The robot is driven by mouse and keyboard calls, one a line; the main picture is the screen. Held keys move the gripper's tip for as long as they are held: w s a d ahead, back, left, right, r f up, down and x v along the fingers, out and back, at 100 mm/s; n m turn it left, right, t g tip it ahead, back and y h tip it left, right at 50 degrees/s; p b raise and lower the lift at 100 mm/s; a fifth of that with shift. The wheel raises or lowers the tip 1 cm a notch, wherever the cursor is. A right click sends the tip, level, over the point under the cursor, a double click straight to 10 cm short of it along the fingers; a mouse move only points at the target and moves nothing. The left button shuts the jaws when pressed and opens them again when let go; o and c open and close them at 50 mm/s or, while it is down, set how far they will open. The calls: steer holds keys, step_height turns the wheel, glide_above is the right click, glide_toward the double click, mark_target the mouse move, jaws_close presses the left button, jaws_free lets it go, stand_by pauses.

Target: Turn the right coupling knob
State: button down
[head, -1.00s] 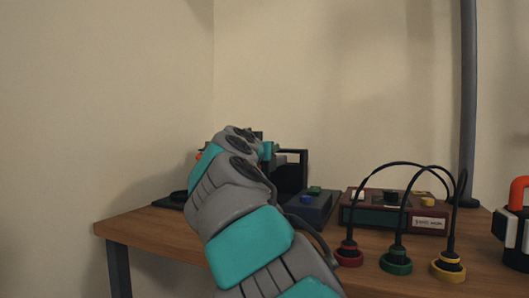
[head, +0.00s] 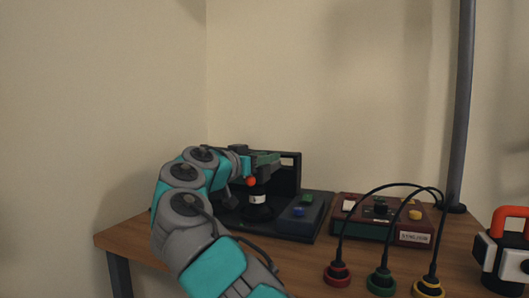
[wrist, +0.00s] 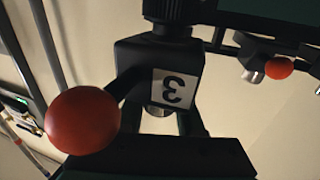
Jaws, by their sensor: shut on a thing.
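A black rig (head: 287,172) stands at the back left of the table. A dark part with a white label (head: 258,198) and a red-orange ball (head: 251,181) shows at its front. In the wrist view, a black block with an upside-down "3" label (wrist: 173,88) fills the middle, with a large red ball (wrist: 83,121) on a short arm at lower left. A smaller red ball (wrist: 278,68) shows at upper right beside a silver part. My gripper (head: 262,160) reaches the rig and is shut on a dark part of it; which part is hard to tell.
A grey pole (head: 460,110) rises behind. An orange-handled device (head: 508,255) is far right.

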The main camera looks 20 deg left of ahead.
steer(key=shift+s+r, duration=0.1)
steer(key=shift+r, duration=0.1)
steer(key=c, duration=0.5)
jaws_free()
steer(key=shift+f, duration=0.1)
steer(key=v, duration=0.7)
steer(key=shift+s+a+b, duration=0.15)
steer(key=shift+s+b, duration=0.2)
